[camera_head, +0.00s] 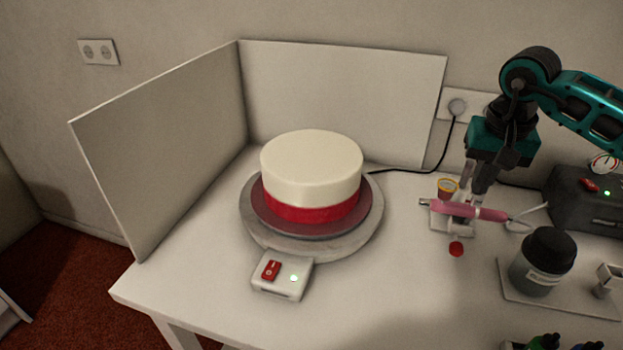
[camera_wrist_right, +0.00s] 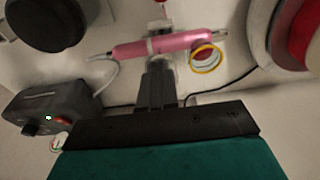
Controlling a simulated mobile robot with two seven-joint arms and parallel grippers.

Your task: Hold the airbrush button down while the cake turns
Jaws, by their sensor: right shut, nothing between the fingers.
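The white round cake (camera_head: 311,165) with a red band around its lower side stands on a dark red board on the grey turntable (camera_head: 262,242). The pink airbrush (camera_head: 484,213) lies level in a small white holder to the right of the cake, its thin tip pointing left towards it. My right gripper (camera_head: 472,196) is shut and empty, its fingers down close over the airbrush. In the right wrist view the fingertips (camera_wrist_right: 158,68) are beside the pink airbrush body (camera_wrist_right: 168,44); I cannot tell whether they touch it. The airbrush button is hidden. My left gripper is not in view.
A white switch box (camera_head: 282,275) with a red switch and lit light sits before the turntable. A small red object (camera_head: 456,249) lies before the airbrush holder. A dark-lidded jar (camera_head: 542,262) and a dark compressor (camera_head: 590,200) stand right. White panels (camera_head: 345,100) screen the cake.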

